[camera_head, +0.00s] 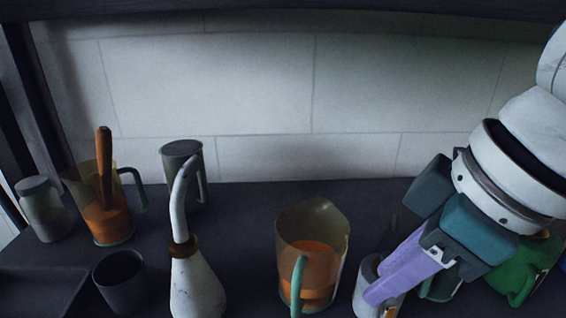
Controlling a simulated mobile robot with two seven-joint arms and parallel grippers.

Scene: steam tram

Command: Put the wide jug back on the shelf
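A wide see-through jug (312,235) with an orange lower part and a teal handle stands upright at the centre front. A second see-through jug (84,190) with a teal handle stands at the left with a wooden-handled tool in it. I cannot tell for sure which is the wide jug; the centre one looks broader. My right gripper (374,296) reaches in from the right, its purple fingers pointing down and left, right of the centre jug and apart from it. The fingers overlap in view, so their opening is unclear. My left gripper is not in view.
A pale grey vessel (364,282) is partly hidden behind the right fingertips. A white long-necked bottle (196,284), a dark cup (121,281), a grey mug (181,160) and a lidded jar (44,212) stand around. Green vessels (518,274) sit at right. The dark surface (255,210) is clear behind the centre jug.

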